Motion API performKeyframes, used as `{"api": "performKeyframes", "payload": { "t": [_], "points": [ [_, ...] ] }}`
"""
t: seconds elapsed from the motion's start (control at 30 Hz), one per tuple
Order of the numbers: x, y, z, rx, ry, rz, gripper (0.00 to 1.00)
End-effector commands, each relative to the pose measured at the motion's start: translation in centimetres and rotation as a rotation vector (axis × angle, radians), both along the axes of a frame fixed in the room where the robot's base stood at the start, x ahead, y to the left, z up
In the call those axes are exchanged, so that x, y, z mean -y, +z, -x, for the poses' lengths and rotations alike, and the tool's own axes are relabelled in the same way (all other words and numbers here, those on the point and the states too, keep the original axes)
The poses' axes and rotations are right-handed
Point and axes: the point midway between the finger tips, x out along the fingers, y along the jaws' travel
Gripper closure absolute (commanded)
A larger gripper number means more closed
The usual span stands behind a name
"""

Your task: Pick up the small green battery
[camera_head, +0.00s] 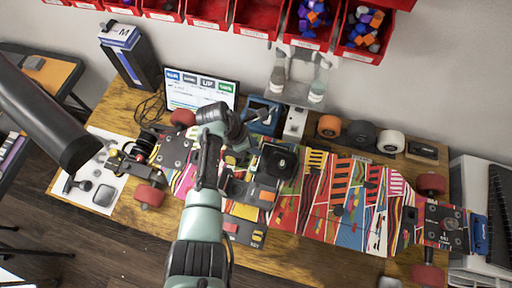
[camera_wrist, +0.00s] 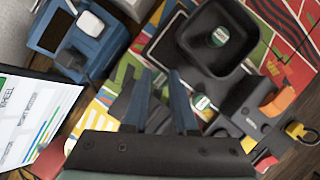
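In the wrist view, a small round green-and-white piece (camera_wrist: 220,36), which looks like a battery end, sits inside a black square tray (camera_wrist: 250,62). A second small green-and-white piece (camera_wrist: 201,102) lies just beside my right-hand finger, outside the tray. I cannot tell for sure which is the small green battery. My gripper (camera_wrist: 160,76) is open, its two blue-grey fingers apart with nothing seen held between them. It points toward the board near the tray's edge. In the head view, the black tray (camera_head: 278,161) lies on the colourful skateboard deck (camera_head: 318,212), and the batteries are too small to make out.
A monitor (camera_head: 200,90) and a blue device (camera_head: 264,115) stand behind my arm. Skateboard wheels (camera_head: 390,142) line the back right of the wooden table (camera_head: 285,252). A black-and-orange tool (camera_wrist: 262,112) lies right of the gripper. Red bins (camera_head: 208,12) hang above.

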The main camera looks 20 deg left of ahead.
Motion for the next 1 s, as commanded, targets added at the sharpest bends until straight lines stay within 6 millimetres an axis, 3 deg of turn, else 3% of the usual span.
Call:
{"api": "performKeyframes", "payload": {
  "t": [0.07,0.63,0.77,1.0],
  "points": [
    [0.0,0.0,0.0,0.0,0.0,0.0,1.0],
    [0.0,0.7,0.0,0.001,0.0,0.002,1.0],
    [0.0,2.0,0.0,0.002,0.0,0.001,1.0],
    [0.0,6.2,-0.1,0.005,0.0,-0.001,1.0]
  ]
}}
